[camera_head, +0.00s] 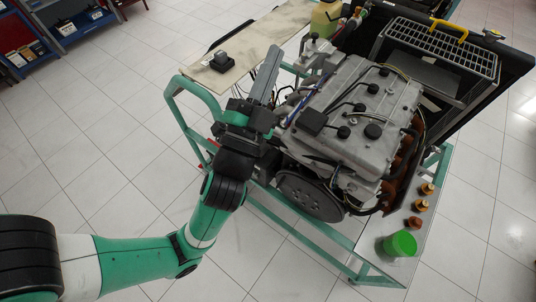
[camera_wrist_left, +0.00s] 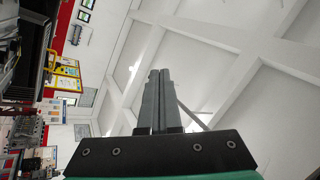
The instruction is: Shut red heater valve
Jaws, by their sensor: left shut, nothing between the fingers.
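My left gripper (camera_head: 273,52) has its long grey fingers together, with nothing between them. It is over the left side of the engine (camera_head: 352,105), fingers pointing toward the back. In the left wrist view the shut fingers (camera_wrist_left: 160,74) point up toward the ceiling, with no valve near them. I cannot make out a red heater valve for certain. A small red spot (camera_head: 213,141) shows left of my gripper, by the frame, but I cannot tell what it is. My gripper and wrist hide part of the engine's left side. My right gripper is not in view.
The engine stands in a green tube frame (camera_head: 188,117). A board with a black device (camera_head: 222,61) lies behind left. A radiator with a grille (camera_head: 442,48) is at the back right. A green cup (camera_head: 400,243) and several brass-coloured parts stand at the front right. Tiled floor at left is clear.

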